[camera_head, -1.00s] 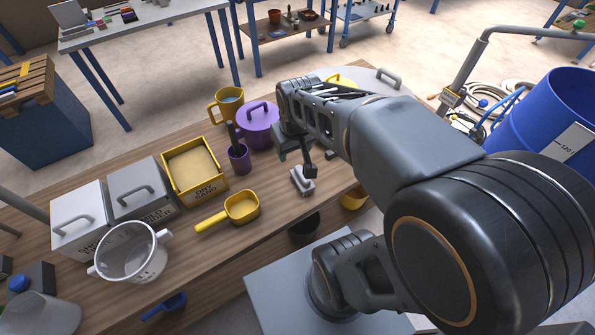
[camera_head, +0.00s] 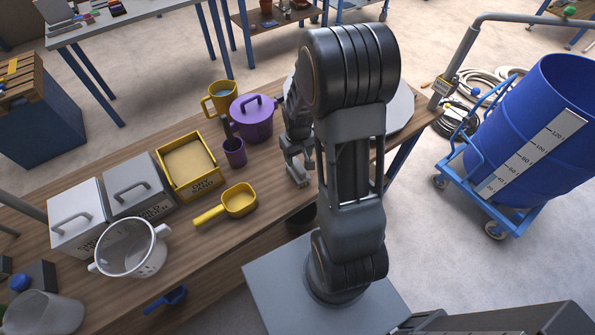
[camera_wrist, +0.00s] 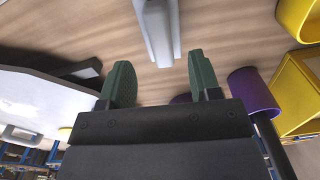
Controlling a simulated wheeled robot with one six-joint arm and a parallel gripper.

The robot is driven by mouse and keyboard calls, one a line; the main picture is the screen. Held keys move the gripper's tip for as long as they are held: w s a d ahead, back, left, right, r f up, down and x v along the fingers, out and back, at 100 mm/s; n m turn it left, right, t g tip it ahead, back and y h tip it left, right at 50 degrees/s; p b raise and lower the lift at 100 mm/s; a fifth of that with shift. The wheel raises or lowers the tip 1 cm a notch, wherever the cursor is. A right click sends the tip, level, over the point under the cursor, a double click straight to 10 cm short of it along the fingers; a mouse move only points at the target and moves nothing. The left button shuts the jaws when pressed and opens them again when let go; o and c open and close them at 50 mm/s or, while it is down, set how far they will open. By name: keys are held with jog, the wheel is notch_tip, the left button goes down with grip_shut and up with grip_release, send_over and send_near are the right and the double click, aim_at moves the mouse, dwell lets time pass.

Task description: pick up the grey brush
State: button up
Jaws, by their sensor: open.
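The grey brush (camera_head: 298,181) lies on the wooden bench near its front edge, partly hidden by my gripper in the head view. In the wrist view a grey part of the brush (camera_wrist: 158,30) shows at the top, lined up with the gap between my fingers. My gripper (camera_wrist: 161,76) is open and empty, with one green-padded finger to each side of that line. The brush lies beyond the fingertips in that view. Whether the fingers touch it cannot be told.
A yellow scoop (camera_head: 238,201) lies at the front left.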

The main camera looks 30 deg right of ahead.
aim_at(297, 165)
jog(key=shift+f+p, duration=0.45)
jog(key=shift+f, duration=2.4)
jog(key=shift+c, duration=0.3)
jog(key=c, duration=1)
jog(key=shift+r, duration=0.1)
jog(key=shift+r, duration=0.5)
jog(key=r, duration=0.1)
jog(key=r+b, duration=0.1)
jog(key=shift+s+d+r, duration=0.15)
jog(key=shift+s+r, duration=0.05)
jog(key=shift+r, duration=0.15)
jog(key=s+d+r, duration=0.2)
jog(key=s+r, duration=0.1)
jog(key=s+d+r+b, duration=0.1)
jog(key=s+d+r, duration=0.2)
jog(key=s, duration=0.1)
jog(key=s+d+r, duration=0.3)
jog(key=s, duration=0.1)
jog(key=shift+r, duration=0.1)
